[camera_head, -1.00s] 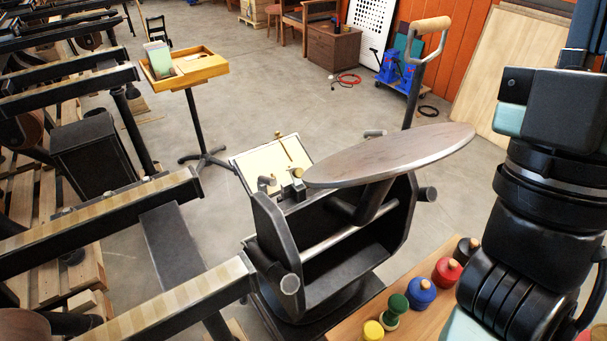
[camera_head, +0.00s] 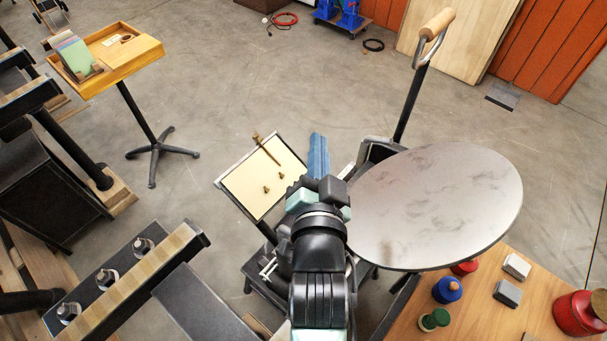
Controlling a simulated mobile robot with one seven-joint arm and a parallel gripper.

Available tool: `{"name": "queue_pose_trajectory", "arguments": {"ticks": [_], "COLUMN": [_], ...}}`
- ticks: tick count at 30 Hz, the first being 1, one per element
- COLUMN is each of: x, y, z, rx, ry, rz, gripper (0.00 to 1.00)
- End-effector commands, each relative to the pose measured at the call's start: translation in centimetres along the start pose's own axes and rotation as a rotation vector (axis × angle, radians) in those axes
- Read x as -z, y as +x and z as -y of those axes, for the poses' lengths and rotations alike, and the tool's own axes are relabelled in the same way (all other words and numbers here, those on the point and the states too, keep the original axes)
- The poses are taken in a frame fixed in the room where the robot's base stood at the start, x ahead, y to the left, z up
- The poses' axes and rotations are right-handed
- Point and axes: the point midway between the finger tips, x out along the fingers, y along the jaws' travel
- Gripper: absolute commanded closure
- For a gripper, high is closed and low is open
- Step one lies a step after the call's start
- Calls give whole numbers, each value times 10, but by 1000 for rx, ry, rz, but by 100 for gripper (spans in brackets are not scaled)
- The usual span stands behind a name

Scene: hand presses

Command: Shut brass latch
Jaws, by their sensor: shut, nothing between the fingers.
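A slim brass piece (camera_head: 265,147), which looks like the latch, lies across the upper edge of the cream plate (camera_head: 245,196) on the hand press. Two small brass-coloured parts (camera_head: 274,182) sit lower on that plate. I cannot tell from this view whether the latch is engaged. My gripper (camera_head: 318,140) reaches over the press, just right of the plate, with its blue fingers together and empty. It appears apart from the brass piece. My arm hides much of the press body.
The large round disc (camera_head: 435,205) stands close to the right of my arm, with the wooden-gripped lever (camera_head: 437,24) behind it. A bench (camera_head: 470,318) with ink pots is at lower right. A tray stand (camera_head: 110,55) is at upper left. Open floor lies behind the press.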

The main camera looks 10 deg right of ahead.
Motion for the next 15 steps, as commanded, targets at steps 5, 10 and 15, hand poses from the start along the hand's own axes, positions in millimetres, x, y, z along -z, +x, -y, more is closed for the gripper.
{"name": "queue_pose_trajectory", "arguments": {"ticks": [5,10,15], "x": [-70,-111,-122], "y": [-52,-89,-92], "z": [-63,-87,-93], "rx": [-215,-321,-343], "ry": [220,343,372], "rz": [163,225,235], "gripper": [100,100,100]}}
